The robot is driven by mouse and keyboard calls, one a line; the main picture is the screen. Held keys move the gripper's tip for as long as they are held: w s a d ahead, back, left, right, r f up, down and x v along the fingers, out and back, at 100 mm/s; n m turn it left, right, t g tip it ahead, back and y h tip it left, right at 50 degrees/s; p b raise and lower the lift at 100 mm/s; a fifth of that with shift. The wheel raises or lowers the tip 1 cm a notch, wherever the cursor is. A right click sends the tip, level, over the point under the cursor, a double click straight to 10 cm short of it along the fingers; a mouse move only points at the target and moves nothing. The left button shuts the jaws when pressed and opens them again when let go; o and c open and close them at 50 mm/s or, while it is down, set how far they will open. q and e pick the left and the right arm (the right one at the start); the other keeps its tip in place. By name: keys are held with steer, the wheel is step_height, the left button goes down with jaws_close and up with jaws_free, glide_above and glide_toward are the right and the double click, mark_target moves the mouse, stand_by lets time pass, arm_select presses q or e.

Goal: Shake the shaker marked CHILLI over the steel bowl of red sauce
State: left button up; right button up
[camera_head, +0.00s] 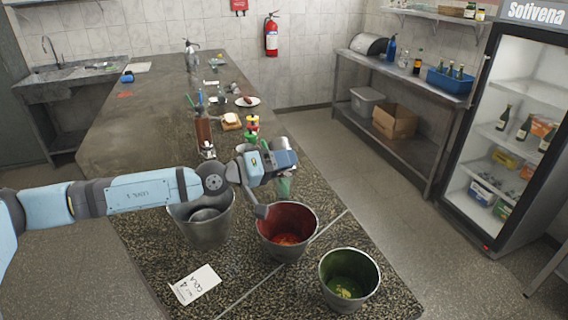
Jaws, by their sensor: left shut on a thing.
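The steel bowl of red sauce (268,237) stands on the speckled counter, with a grey handle leaning out over its left rim. My left gripper (285,173) is above the bowl's far side. It is shut on a small pale green thing (284,187), which may be a shaker. The gripper hides much of it, and I cannot read any marking, so I cannot tell whether it is the CHILLI one. My right gripper is not in view.
A steel container of green sauce (349,281) stands at the near right, and another steel container (206,228) at the left. A white card (195,284) lies in front. Behind the gripper stand a red and yellow item (252,128) and a plate (247,101).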

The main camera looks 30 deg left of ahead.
arm_select(q)
steer(key=shift+r, duration=0.1)
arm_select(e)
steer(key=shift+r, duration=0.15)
arm_select(q)
steer(key=shift+n, duration=0.8)
steer(key=n, duration=0.5)
steer(key=shift+r, duration=0.3)
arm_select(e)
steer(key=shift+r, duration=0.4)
arm_select(q)
steer(key=n+p, duration=0.1)
steer(key=n, duration=0.3)
steer(key=shift+r+p, duration=0.35)
steer(key=shift+p, duration=0.05)
steer(key=shift+n, duration=1.6)
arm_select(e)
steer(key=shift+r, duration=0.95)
arm_select(q)
steer(key=shift+p, duration=0.3)
